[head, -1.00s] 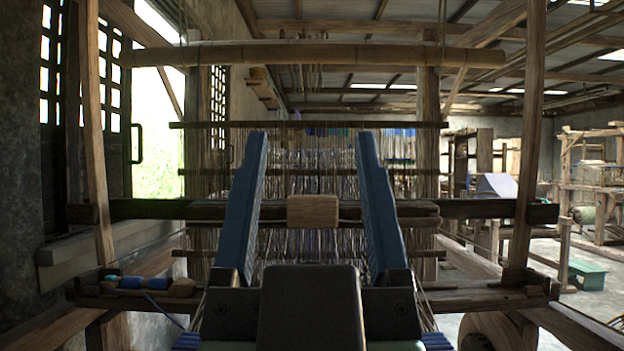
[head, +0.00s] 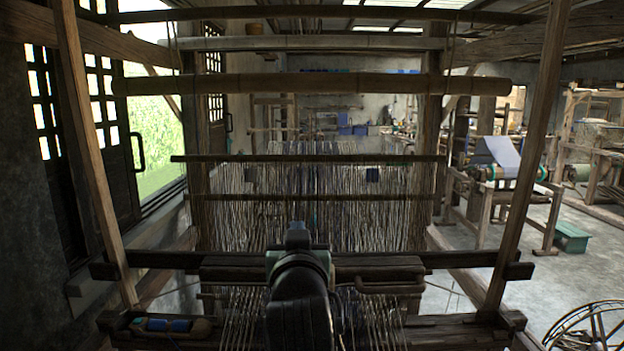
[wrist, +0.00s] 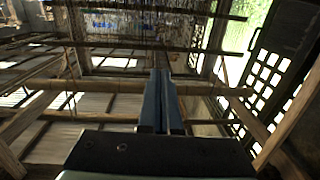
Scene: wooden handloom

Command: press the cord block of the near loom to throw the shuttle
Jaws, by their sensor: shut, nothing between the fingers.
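The near loom (head: 310,86) fills the head view, with its wooden beams, heddles and pale warp threads. Its horizontal sley beam (head: 235,270) crosses in front of me. The cord block is not visible now; my arm covers the middle of that beam in the head view. My gripper (wrist: 160,78) shows in the wrist view with its two blue fingers shut together and empty. The fingers point toward the loom's beams, in a picture that is turned over. The head view mostly hides the fingertips behind my arm, so I cannot tell whether they touch anything.
Blue bobbins (head: 168,325) lie in a tray at the loom's lower left. Slanted posts (head: 527,160) frame both sides. A barred dark door (head: 100,120) stands left.

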